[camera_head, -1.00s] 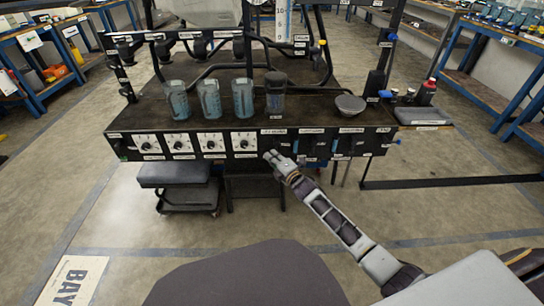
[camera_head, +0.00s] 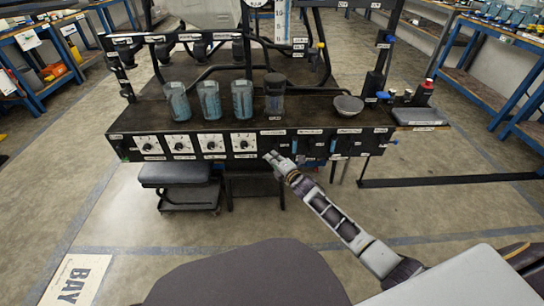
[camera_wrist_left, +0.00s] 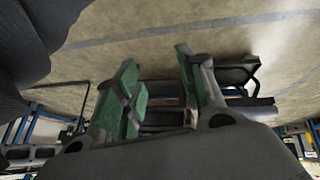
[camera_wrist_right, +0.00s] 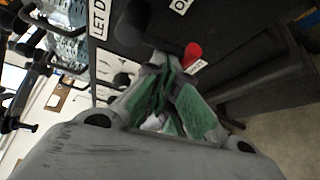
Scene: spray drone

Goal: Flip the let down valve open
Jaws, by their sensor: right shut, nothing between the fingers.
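The let down valve shows in the right wrist view as a dark lever with a red tip (camera_wrist_right: 192,52), beside a white label reading "LET D" (camera_wrist_right: 98,18). Another label starting with "O" (camera_wrist_right: 181,5) is cut off at the top edge. My right gripper (camera_wrist_right: 160,62) is shut and empty, its green-padded fingertips close to the lever; contact cannot be told. In the head view my right gripper (camera_head: 270,157) is at the panel's front face (camera_head: 220,155), below a white label, and the valve is not clear there. My left gripper (camera_wrist_left: 158,70) is open and empty, away from the panel.
White dials (camera_head: 181,143) line the panel's left half, and several blue-grey beakers (camera_head: 209,100) stand on its top. A black stool (camera_head: 175,175) and a low dark stand (camera_head: 253,184) are below. Open floor lies in front.

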